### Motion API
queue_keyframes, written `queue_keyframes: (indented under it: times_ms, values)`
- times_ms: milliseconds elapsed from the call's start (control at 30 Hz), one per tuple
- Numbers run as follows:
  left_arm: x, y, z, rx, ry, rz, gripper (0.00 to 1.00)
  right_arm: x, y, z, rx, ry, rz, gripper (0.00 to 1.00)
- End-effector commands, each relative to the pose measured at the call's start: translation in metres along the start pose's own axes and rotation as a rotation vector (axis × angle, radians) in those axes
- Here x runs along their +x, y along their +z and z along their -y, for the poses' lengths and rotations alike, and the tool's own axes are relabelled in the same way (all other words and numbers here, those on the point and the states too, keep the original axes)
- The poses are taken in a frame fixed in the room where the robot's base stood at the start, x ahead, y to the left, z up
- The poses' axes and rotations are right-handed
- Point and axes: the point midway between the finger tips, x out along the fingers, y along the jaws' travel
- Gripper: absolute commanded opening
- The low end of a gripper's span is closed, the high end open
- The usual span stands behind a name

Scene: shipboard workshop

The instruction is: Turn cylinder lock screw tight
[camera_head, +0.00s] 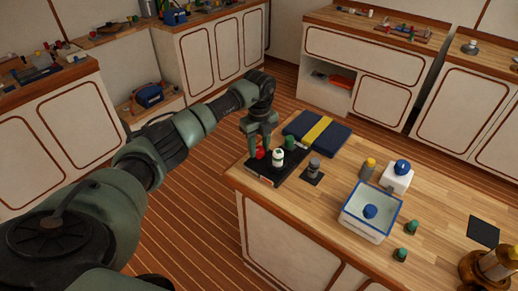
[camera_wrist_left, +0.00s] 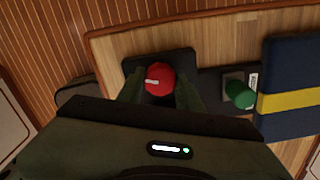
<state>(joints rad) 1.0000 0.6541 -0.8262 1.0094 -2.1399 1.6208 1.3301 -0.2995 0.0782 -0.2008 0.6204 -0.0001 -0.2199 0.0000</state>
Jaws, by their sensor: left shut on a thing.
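A red round knob (camera_head: 260,153), likely the lock screw, sits on a black base (camera_head: 262,169) near the left corner of the wooden bench. In the left wrist view the red knob (camera_wrist_left: 160,79) has a pale mark on its left half, pointing left. My left gripper (camera_head: 260,148) comes down over it from above, and its two fingers are closed on the knob's sides, one on each side. The fingers hide part of the knob in the head view. My right gripper is not in view.
A green knob (camera_head: 289,142) and a navy case with a yellow band (camera_head: 317,133) are close on the right. A grey cylinder (camera_head: 314,164), a blue-rimmed white bin (camera_head: 361,225) and a blue-capped white container (camera_head: 398,180) stand farther right. The bench edge lies close by on the left.

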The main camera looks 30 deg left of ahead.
Motion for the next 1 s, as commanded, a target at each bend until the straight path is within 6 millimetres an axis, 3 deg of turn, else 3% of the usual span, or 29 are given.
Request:
queue_keyframes:
  times_ms: [1000]
  values:
    - [0.001,0.000,0.000,0.967,-0.001,0.000,0.00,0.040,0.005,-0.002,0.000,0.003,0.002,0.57]
